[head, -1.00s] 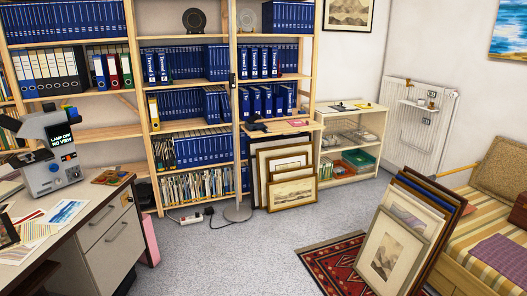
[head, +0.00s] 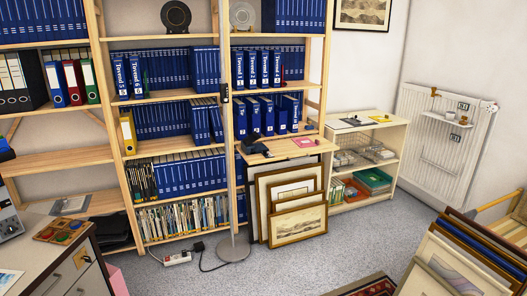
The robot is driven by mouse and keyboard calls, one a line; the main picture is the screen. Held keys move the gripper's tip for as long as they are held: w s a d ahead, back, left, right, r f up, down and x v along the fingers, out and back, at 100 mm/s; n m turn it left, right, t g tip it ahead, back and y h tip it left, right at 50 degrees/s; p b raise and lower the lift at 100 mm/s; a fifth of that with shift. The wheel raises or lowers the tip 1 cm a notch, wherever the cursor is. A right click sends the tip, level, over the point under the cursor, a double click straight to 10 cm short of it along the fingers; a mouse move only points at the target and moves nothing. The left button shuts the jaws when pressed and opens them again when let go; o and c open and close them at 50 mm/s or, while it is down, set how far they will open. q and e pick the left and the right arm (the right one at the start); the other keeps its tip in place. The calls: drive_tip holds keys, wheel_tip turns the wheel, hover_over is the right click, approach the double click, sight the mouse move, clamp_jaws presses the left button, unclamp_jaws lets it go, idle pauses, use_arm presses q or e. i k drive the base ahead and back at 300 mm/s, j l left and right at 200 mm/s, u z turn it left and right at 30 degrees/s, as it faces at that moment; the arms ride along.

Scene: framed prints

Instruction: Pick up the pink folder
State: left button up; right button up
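A pink upright thing (head: 117,281) shows at the lower left, beside the right end of the desk. It is cut off by the bottom edge, and I cannot tell if it is a folder. A small flat pink item (head: 304,142) lies on the light wooden ledge (head: 283,151) that juts out from the bookshelf, to the right of a dark device. I cannot tell for sure which of the two is the pink folder. Neither of my grippers is in view.
The desk (head: 78,284) is at the lower left. Framed prints (head: 299,222) lean below the ledge, beside a lamp base (head: 233,248). A power strip (head: 177,259) lies on the floor.

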sight(305, 143)
drive_tip(key=i, duration=1.5)
drive_tip(key=i+z, duration=0.15)
drive_tip(key=i, duration=0.6)
drive_tip(key=i+j+z, duration=0.1)
drive_tip(key=i, duration=0.6)
drive_tip(key=i+j+z, duration=0.2)
drive_tip(key=i, duration=0.2)
drive_tip(key=i+j+z, duration=0.2)
drive_tip(key=i, duration=0.2)
